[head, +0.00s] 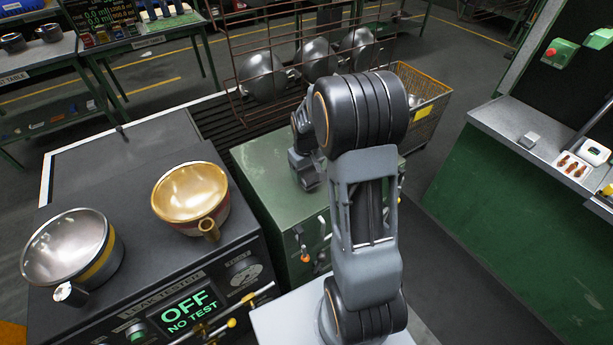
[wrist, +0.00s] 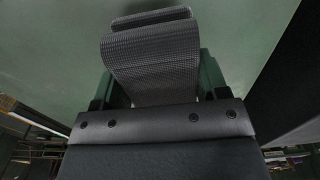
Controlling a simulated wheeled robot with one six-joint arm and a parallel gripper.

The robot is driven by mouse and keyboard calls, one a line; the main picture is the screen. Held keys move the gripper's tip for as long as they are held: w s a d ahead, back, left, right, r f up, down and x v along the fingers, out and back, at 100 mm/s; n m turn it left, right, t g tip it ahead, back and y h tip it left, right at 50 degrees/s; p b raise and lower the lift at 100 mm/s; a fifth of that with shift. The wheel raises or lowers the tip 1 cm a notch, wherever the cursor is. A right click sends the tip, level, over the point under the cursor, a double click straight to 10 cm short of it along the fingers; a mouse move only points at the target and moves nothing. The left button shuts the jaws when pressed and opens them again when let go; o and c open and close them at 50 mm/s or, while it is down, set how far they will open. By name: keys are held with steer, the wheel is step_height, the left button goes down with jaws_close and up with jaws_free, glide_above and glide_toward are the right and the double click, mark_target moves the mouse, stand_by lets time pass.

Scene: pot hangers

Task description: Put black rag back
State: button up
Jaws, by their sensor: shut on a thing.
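The black rag (wrist: 153,55) shows in the wrist view as a dark woven cloth, folded over at its far end. My gripper (wrist: 158,88) is shut on it, and the cloth stands out ahead of the dark gripper body. Behind and below the rag is a plain pale green surface. The parts of the rag between the jaws are hidden. In the head view my arm reaches over the green cabinet (head: 265,175), and I cannot make out the rag there.
A leak tester (head: 130,285) on the left bears a gold pot (head: 190,193) and a silver pot (head: 65,247). Behind the cabinet, several metal pots (head: 262,75) hang on a wire rack. A yellow-rimmed basket (head: 425,90) stands behind my arm. A green workbench (head: 480,180) stands right, beyond open floor.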

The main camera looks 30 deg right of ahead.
steer(key=shift+f, duration=1.5)
steer(key=shift+f, duration=0.15)
steer(key=o, duration=1)
steer(key=shift+o, duration=0.2)
